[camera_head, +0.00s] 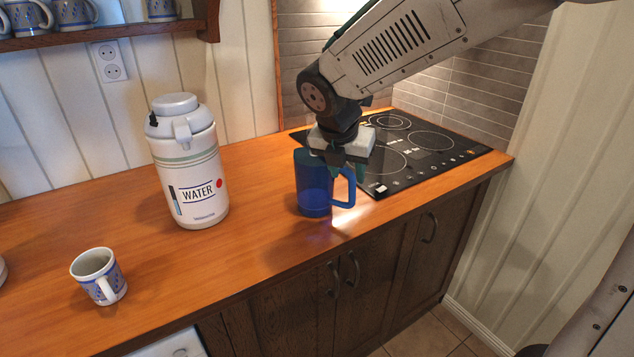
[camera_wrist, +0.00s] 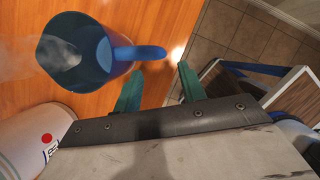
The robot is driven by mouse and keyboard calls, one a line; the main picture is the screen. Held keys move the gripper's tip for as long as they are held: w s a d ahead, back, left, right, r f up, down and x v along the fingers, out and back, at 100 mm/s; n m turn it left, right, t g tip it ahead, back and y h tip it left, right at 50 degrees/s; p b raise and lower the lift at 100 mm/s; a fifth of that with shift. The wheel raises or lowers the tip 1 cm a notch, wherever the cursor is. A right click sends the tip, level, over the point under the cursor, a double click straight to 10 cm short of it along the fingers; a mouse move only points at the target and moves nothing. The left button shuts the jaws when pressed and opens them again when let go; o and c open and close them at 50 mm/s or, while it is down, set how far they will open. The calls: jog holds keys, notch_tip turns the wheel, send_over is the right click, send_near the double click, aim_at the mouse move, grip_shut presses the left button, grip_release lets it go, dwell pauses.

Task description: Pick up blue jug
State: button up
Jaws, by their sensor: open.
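A translucent blue jug (camera_head: 314,188) stands upright on the wooden counter, left of the black cooktop, with its handle (camera_head: 346,188) toward the right. In the wrist view the jug (camera_wrist: 75,52) is seen from above, its handle (camera_wrist: 140,53) pointing right toward my fingers. My gripper (camera_head: 344,172) is above the jug's handle side in the head view. In the wrist view its two green fingers (camera_wrist: 158,82) are apart and empty, with the handle's end just beyond the gap between their tips. I cannot tell whether a finger touches the handle.
A white water dispenser (camera_head: 188,165) stands left of the jug. A patterned mug (camera_head: 100,276) sits at the counter's front left. The black cooktop (camera_head: 405,150) is behind and to the right. The wooden counter (camera_head: 255,215) is clear between dispenser and jug; its front edge is near.

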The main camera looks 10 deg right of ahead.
aim_at(350, 188)
jog(key=x, duration=0.7)
jog(key=shift+d+f, duration=0.1)
jog(key=shift+f, duration=0.1)
jog(key=shift+c, duration=0.3)
grip_shut()
